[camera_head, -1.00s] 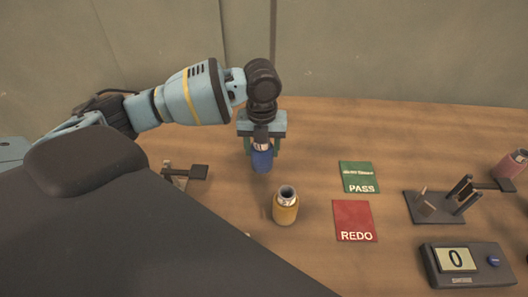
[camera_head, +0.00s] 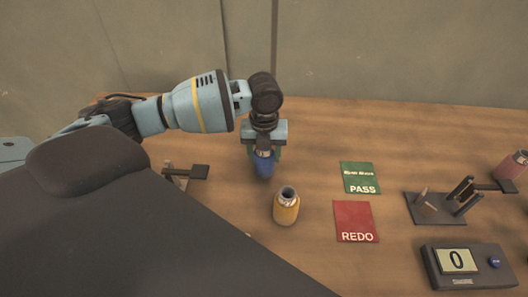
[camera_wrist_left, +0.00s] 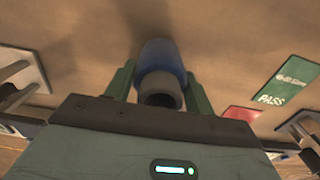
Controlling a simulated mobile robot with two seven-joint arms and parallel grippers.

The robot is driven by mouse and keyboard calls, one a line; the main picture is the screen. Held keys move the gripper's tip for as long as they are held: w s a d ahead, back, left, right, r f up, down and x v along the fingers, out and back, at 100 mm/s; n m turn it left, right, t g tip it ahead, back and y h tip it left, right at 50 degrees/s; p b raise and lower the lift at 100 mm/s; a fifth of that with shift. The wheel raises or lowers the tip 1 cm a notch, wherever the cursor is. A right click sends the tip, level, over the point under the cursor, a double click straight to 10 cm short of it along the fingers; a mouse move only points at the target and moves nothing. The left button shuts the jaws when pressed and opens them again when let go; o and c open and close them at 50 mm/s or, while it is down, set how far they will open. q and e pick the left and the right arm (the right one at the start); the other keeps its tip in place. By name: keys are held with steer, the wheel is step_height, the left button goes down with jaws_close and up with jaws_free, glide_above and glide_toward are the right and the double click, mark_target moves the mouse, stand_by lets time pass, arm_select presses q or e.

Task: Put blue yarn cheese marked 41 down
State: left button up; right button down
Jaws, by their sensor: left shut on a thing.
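The blue yarn cheese (camera_head: 263,168) is in the head view, left of the mats and behind the yellow one. My left gripper (camera_head: 264,152) is shut on it from above. In the left wrist view the blue yarn cheese (camera_wrist_left: 160,62) sits between the two green fingers of my left gripper (camera_wrist_left: 160,85). Its number cannot be read. I cannot tell whether its base touches the table. My right gripper is not in view.
A yellow yarn cheese (camera_head: 286,207) stands close in front. A green PASS mat (camera_head: 360,177) and a red REDO mat (camera_head: 354,222) lie to the right. Beyond are a dark stand (camera_head: 432,208), a pink yarn cheese (camera_head: 512,164) and a scale reading 0 (camera_head: 470,264). Bare table lies behind the PASS mat.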

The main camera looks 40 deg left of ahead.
arm_select(q)
steer(key=o, duration=1)
steer(key=shift+f, duration=0.1)
steer(key=shift+o, duration=0.2)
step_height(320, 180, up, 12)
steer(key=shift+r+p, duration=0.2)
steer(key=shift+p, duration=0.15)
